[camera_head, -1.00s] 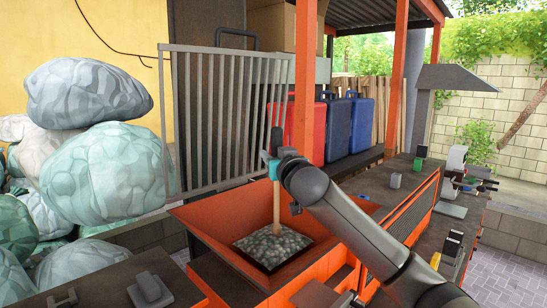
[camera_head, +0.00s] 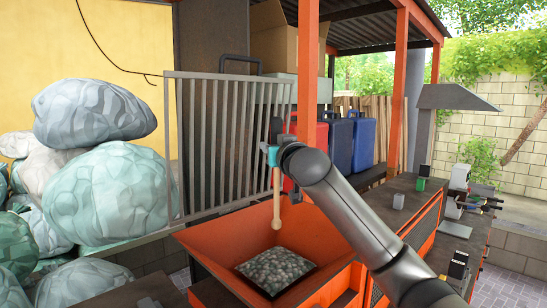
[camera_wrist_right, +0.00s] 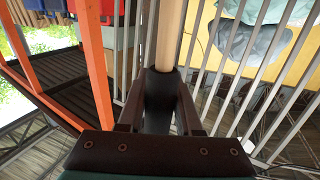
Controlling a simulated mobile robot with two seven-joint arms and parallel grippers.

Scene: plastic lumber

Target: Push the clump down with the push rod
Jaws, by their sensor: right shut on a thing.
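The clump (camera_head: 276,270) is a grey, speckled mass in the bottom of the orange hopper (camera_head: 215,250). The push rod (camera_head: 277,195) is a pale wooden stick with a rounded lower end, and it hangs nearly upright over the hopper. Its lower end appears above the clump and apart from it. My right gripper (camera_head: 273,155) is shut on the rod near its dark upper part. In the right wrist view the gripper (camera_wrist_right: 160,105) clasps the dark grip, and the wooden shaft (camera_wrist_right: 170,35) runs out beyond the fingers. My left gripper is not in view.
A grey barred panel (camera_head: 215,140) and an orange post (camera_head: 308,75) stand behind the hopper. Large stuffed bags (camera_head: 110,190) are piled at left. A dark workbench (camera_head: 425,200) with small items is at right. Red and blue cases (camera_head: 362,140) stand behind.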

